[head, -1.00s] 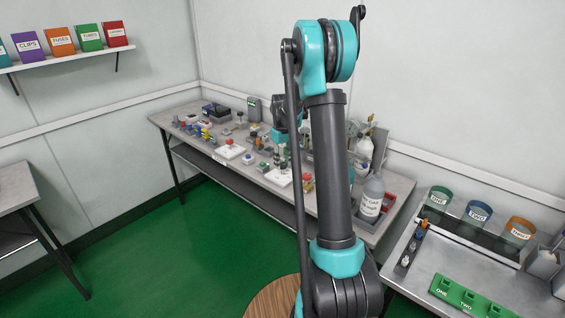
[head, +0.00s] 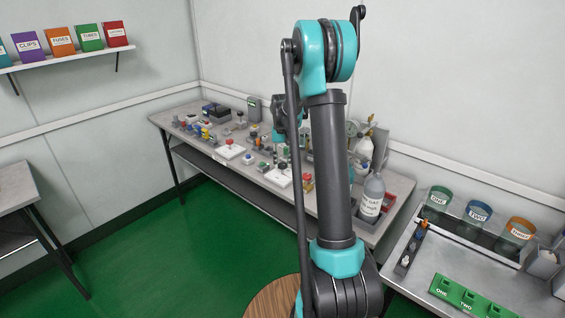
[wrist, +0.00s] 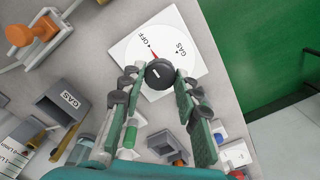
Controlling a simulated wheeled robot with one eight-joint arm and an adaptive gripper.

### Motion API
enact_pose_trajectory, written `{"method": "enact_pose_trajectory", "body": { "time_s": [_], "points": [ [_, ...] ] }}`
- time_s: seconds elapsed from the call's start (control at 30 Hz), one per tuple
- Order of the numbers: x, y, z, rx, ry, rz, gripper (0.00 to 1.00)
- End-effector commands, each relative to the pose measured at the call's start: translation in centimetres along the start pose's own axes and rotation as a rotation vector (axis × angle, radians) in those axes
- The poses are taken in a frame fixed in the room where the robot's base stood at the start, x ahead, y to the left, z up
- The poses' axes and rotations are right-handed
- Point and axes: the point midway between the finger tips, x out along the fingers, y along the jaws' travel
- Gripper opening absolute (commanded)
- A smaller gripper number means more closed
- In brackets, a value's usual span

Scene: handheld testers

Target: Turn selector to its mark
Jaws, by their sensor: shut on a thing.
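The selector is a round black knob (wrist: 160,74) with a short white line, on a white dial plate (wrist: 194,62) in the wrist view. The dial carries the words OFF and GAS, and a small red pointer (wrist: 154,54) shows beside the knob, near OFF. My gripper (wrist: 157,82) is shut on the knob, with one finger on each side. In the head view my arm hides most of the gripper and I cannot make out the knob.
A grey GAS holder (wrist: 65,103) and an orange-handled clamp (wrist: 30,32) stand left of the dial. Small testers stand below the dial between and beside my fingers. The bench edge and green floor (wrist: 245,35) lie to the right.

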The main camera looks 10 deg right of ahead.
Motion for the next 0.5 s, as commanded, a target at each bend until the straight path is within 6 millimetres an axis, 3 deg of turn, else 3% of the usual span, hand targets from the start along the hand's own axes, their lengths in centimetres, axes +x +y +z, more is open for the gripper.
{"method": "enact_pose_trajectory", "body": {
  "time_s": [0.37,0.4,0.5],
  "points": [
    [-0.03,0.0,-0.05,0.004,0.001,0.0,0.03],
    [-0.03,0.0,-0.05,0.004,0.001,0.0,0.33],
    [-0.02,0.0,-0.05,0.004,0.001,0.0,0.45]
  ]
}}
